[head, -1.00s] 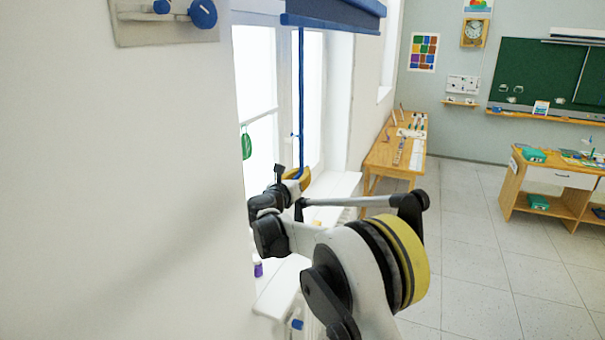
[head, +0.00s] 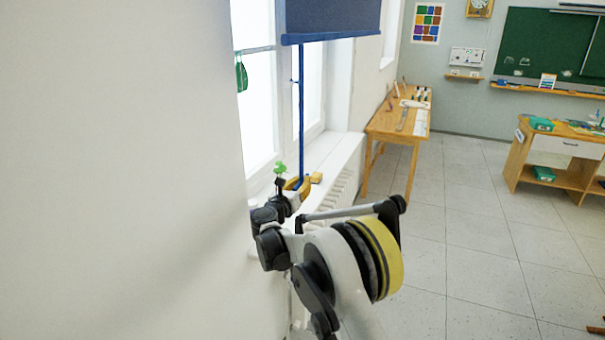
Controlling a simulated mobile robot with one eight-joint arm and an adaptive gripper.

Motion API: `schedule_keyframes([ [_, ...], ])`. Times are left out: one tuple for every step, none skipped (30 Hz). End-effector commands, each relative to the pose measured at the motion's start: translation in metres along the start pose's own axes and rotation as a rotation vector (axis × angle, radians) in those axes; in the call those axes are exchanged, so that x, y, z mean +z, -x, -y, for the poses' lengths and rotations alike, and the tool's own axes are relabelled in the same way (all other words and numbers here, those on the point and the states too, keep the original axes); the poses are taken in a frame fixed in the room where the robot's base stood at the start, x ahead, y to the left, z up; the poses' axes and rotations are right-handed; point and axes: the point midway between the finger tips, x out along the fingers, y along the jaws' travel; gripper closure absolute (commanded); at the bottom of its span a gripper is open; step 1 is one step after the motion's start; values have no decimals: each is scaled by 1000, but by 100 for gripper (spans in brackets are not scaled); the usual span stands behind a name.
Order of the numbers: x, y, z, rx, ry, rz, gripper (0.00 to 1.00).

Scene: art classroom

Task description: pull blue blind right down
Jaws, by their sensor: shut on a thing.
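The blue blind (head: 332,18) hangs over the upper part of the window at the top of the view, with a brighter blue bar (head: 330,37) along its lower edge. A thin blue pull cord (head: 301,110) runs straight down from the bar to my gripper (head: 299,184). My gripper, with yellow on its fingers, is shut on the lower part of the cord, near the height of the windowsill. The cord looks taut. The fingertips are small here, and the cord's lower end is hidden. The blind's top is out of view.
The white windowsill (head: 335,152) runs beside my gripper, with a wooden-coloured block (head: 315,177) on it and a radiator (head: 338,200) below. A green item (head: 241,75) hangs by the window. A blank wall fills the left. Floor to the right is open.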

Motion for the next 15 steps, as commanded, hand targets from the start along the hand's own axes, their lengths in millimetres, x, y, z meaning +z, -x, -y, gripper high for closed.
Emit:
schedule_keyframes([
  [-30,0,-6,-1,-1,-1,100],
  [-41,0,-8,-1,-1,-1,100],
  [-54,0,-11,-1,-1,-1,100],
  [-65,0,-13,-1,-1,-1,100],
  [-76,0,-15,-1,-1,-1,100],
  [-89,0,-17,-1,-1,-1,100],
  [-99,0,-19,-1,-1,-1,100],
  [-108,0,-21,-1,-1,-1,100],
  [-121,0,-24,-1,-1,-1,100],
  [-130,0,-26,-1,-1,-1,100],
  [-138,0,-27,-1,-1,-1,100],
  [-149,0,-29,-1,-1,-1,100],
  [-156,0,-31,-1,-1,-1,100],
  [-163,0,-32,-1,-1,-1,100],
  [-172,0,-34,-1,-1,-1,100],
])
